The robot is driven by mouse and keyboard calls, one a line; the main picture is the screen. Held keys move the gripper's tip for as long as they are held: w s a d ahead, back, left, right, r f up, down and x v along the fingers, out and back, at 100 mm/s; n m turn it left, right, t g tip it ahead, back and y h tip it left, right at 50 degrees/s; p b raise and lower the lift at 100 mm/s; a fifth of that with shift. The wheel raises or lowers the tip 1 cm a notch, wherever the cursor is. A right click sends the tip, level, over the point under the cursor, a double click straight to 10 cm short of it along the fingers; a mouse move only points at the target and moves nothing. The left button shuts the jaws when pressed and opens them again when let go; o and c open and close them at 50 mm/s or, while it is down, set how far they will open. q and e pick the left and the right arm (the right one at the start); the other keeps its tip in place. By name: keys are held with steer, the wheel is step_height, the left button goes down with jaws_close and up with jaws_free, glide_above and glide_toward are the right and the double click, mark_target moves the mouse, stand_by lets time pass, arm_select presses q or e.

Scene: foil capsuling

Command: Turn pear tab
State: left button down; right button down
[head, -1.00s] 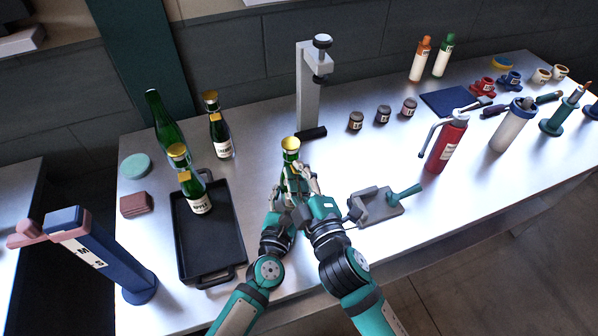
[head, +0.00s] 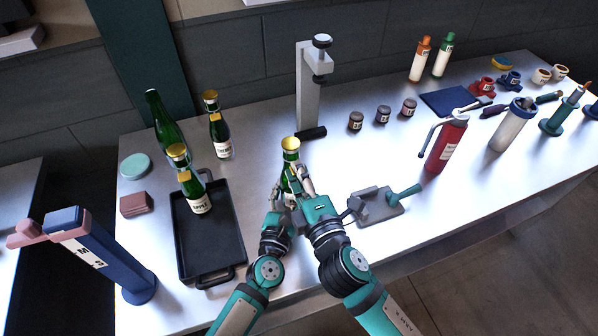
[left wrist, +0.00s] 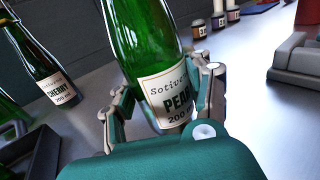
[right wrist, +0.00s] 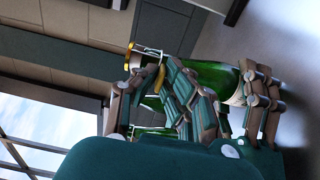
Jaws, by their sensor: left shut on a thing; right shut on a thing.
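The pear bottle (head: 290,157), green with a gold cap, stands upright on the table; its PEAR label (left wrist: 168,97) shows in the left wrist view. My left gripper (head: 283,197) is shut around the bottle's body at the label; its fingers (left wrist: 160,95) lie on both sides of it. My right gripper (head: 304,182) is at the bottle's neck, on its right side, below the cap. In the right wrist view the yellow pear tab (right wrist: 160,78) shows between my right gripper's fingers (right wrist: 155,88). The fingers partly hide the tab and where they touch it.
The apple bottle (head: 194,191) stands at a black tray (head: 215,248) on the left, with the cherry bottle (head: 219,133) behind. A grey press stand (head: 309,95) is behind the pear bottle. A grey clamp device (head: 376,207) is close right of my right gripper.

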steer(key=shift+d+f, duration=0.1)
steer(key=c, duration=1.5)
jaws_free()
steer(key=v, duration=1.2)
arm_select(q)
steer(key=shift+c, duration=2.3)
jaws_free()
